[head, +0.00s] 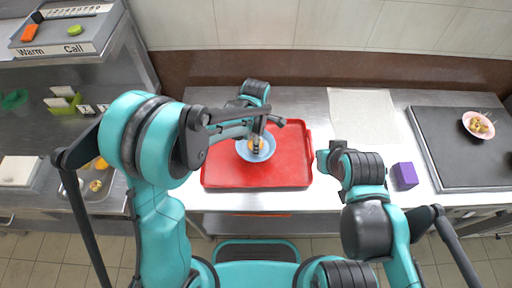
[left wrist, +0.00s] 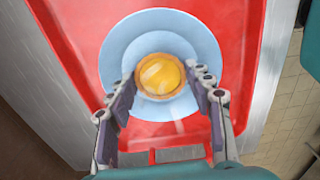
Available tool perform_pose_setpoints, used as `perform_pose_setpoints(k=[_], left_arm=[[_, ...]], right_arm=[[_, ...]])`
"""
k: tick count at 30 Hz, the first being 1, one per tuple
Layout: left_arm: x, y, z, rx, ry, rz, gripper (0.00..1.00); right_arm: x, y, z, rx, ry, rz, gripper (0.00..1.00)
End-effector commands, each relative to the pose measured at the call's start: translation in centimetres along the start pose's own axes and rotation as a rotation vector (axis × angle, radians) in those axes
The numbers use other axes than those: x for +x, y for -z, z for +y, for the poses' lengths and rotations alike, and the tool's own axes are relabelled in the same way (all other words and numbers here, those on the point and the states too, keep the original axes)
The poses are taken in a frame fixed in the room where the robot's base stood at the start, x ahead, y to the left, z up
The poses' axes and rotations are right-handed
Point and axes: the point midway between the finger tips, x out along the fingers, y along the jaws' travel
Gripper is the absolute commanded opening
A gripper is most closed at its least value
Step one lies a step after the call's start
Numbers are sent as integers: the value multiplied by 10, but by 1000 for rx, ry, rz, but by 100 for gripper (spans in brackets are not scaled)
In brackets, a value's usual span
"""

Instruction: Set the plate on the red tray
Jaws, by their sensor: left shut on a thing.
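The light blue round plate (head: 242,153) is over the middle of the red tray (head: 225,177), with a round yellow-orange item on it. In the left wrist view, the plate (left wrist: 118,52) shows under this yellow-orange item (left wrist: 160,75), with the red tray (left wrist: 90,25) around it. My left gripper (head: 257,148) points down at the plate. Its fingertips (left wrist: 160,76) are at opposite sides of the yellow-orange item, shut on it. I cannot tell whether the plate touches the tray. My right arm is to the right of the tray, with its fingers hidden.
A purple block (head: 405,175) is right of my right arm. A dark board (head: 450,150) with a pink plate (head: 470,118) of food is at the right. A pale sheet (head: 360,112) lies behind. A call box (head: 65,30) and metal tray (head: 98,196) are left.

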Motion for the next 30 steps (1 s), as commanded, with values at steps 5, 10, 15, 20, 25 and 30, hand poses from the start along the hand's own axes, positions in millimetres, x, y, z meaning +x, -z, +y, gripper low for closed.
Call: perform_pose_setpoints(k=[5,10,15,20,25,30], left_arm=[[29,0,0,0,0,0,19],[37,0,0,0,0,0,19],[36,-1,0,0,0,0,19],[40,-1,0,0,0,0,62],[39,-1,0,0,0,0,72],[39,-1,0,0,0,0,72]], right_arm=[[11,-8,0,0,0,0,0],[12,-9,0,0,0,0,0],[12,-9,0,0,0,0,0],[14,-10,0,0,0,0,0],[14,-10,0,0,0,0,0],[14,-10,0,0,0,0,0]])
